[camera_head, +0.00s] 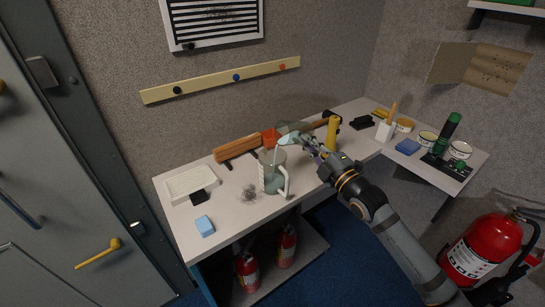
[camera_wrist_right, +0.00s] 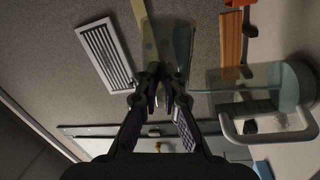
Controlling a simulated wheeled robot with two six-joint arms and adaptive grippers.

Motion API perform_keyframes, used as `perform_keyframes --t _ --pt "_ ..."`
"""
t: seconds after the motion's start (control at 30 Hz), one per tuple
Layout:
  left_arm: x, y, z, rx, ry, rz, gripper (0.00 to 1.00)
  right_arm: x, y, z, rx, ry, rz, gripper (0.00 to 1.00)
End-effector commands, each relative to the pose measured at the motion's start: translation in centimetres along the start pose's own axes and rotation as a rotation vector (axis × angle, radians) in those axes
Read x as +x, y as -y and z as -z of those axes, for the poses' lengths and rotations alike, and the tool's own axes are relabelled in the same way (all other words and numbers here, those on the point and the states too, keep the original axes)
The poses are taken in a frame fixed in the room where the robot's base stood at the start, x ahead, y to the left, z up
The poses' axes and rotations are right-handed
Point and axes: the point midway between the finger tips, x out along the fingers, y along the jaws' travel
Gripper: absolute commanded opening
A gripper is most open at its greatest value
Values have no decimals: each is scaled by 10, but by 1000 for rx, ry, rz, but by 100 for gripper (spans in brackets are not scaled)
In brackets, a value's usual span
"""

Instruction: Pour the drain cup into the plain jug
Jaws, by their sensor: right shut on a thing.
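My right gripper (camera_head: 306,141) is shut on the drain cup (camera_head: 288,139), a see-through vessel held tilted above the plain jug (camera_head: 270,177). The cup also shows between the fingertips in the right wrist view (camera_wrist_right: 168,42). The jug is clear and stands upright on the worktop, with a pale handle on its right side. In the wrist view the jug (camera_wrist_right: 232,78) has teal liquid at its base. A thin pale streak runs from the cup's lip down toward the jug's mouth, like a stream. My left gripper is not in view.
On the worktop (camera_head: 225,218) are a white tray (camera_head: 188,181), a blue sponge (camera_head: 205,226), a crumpled grey clump (camera_head: 249,193) and a wooden brush (camera_head: 237,147). A yellow cylinder (camera_head: 332,131) stands close behind my right gripper. The front edge near the jug is clear.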

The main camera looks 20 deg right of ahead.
Motion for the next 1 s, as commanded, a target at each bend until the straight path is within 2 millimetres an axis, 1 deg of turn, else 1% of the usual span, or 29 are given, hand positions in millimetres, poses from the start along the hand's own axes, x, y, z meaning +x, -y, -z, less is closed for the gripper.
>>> perform_keyframes --t 1.0 --pt "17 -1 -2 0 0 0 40 0 5 5 -56 -8 4 0"
